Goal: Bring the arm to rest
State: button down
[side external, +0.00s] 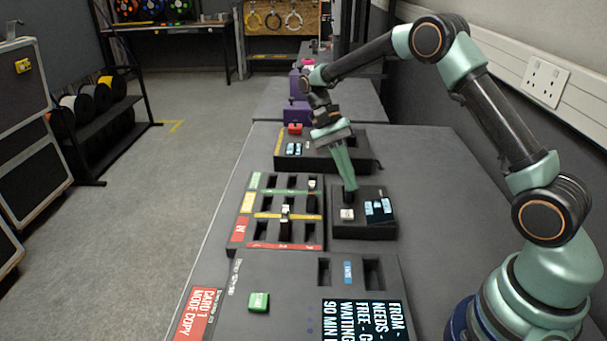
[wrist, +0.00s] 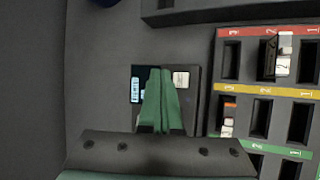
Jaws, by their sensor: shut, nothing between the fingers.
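My gripper (side external: 349,186) hangs from the bent arm over the grey bench (side external: 425,160). Its green fingers point down and are closed together with nothing between them. The tips are above or at the back of a small black box (side external: 363,230) with a white button (side external: 347,214) and a small lit display (side external: 379,210). I cannot tell whether they touch it. In the wrist view the closed fingers (wrist: 163,76) lie between the display (wrist: 137,88) and the white button (wrist: 181,79), covering part of the box.
A slotted rack (side external: 272,232) with coloured strips holds a few small upright pieces left of my gripper. A black box with a red button (side external: 295,128) stands behind. A front panel has a green button (side external: 258,302) and text screen (side external: 361,320). The wall (side external: 490,60) is at right.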

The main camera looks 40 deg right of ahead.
jog(key=s+a+r+n+t, duration=0.3)
jog(key=s+r+n+t, duration=0.7)
jog(key=r+t, duration=0.3)
jog(key=shift+a+n+h, duration=0.3)
